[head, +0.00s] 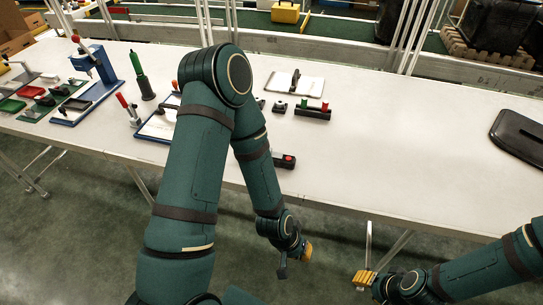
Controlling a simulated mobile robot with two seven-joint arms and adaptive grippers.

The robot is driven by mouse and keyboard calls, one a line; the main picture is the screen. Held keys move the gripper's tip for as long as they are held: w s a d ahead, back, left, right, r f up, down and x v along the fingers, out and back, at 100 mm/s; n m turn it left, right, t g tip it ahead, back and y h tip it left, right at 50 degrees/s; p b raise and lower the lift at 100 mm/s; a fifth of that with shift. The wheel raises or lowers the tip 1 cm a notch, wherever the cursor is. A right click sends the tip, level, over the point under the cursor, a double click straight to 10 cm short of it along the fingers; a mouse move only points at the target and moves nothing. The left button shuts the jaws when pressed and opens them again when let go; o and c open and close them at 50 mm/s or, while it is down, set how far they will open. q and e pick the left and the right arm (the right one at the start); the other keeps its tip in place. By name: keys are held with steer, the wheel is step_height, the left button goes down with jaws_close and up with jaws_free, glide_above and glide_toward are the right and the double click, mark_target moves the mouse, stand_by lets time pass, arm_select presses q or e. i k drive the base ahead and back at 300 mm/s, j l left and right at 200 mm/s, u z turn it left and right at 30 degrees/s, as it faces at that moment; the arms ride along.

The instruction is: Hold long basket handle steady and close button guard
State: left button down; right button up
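My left gripper (297,255) hangs in front of the white table's front edge, below the tabletop, with yellow at its tip. My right gripper (365,280) is at the lower right, also off the table, with yellow finger pads. Both are apart from everything on the table, and their opening is too small to judge. A black box with a red button (288,159) sits at the front edge, partly behind my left arm. Another black box with red and green knobs (313,111) stands farther back. I cannot make out a long-handled basket or a button guard.
The white table (400,150) is clear right of centre. A dark flat case (522,138) lies at its right end. A blue press (95,70), a green bottle-like tool (142,80) and small trays crowd the left. A white board with a black handle (295,82) lies at the back.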

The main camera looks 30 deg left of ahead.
mark_target(278, 155)
steer(key=j, duration=0.95)
steer(key=k+j+z, duration=0.15)
steer(key=j, duration=0.75)
